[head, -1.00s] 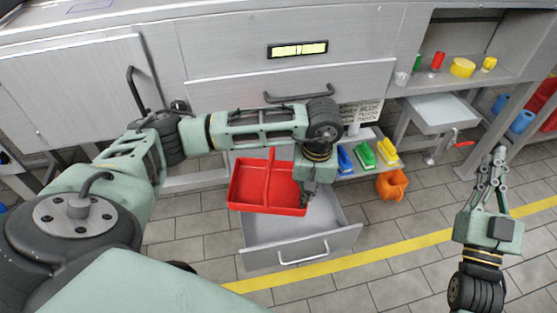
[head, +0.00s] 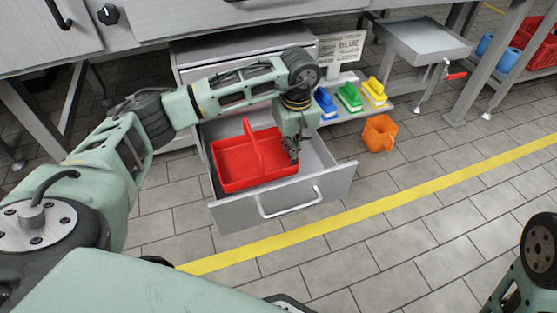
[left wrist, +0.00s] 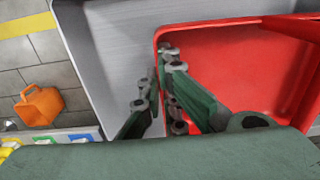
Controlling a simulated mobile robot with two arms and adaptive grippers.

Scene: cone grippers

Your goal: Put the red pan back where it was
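The red pan (head: 235,165), a divided tray with a raised red middle bar, is inside the open metal drawer (head: 325,185), toward its left side. I cannot tell whether it touches the drawer floor. My left gripper (head: 292,155) points down at the pan's right edge. In the left wrist view its fingers (left wrist: 158,85) are on either side of the red pan's (left wrist: 230,60) wall, close together and shut on it. The drawer's grey floor (left wrist: 110,50) shows beside the pan. My right gripper is out of view; only part of that arm shows at lower right.
An orange jug (head: 379,134) stands on the tiled floor right of the drawer. Blue, green (head: 349,97) and yellow brushes lie on a low shelf beside a sign (head: 341,46). A yellow line crosses the floor in front.

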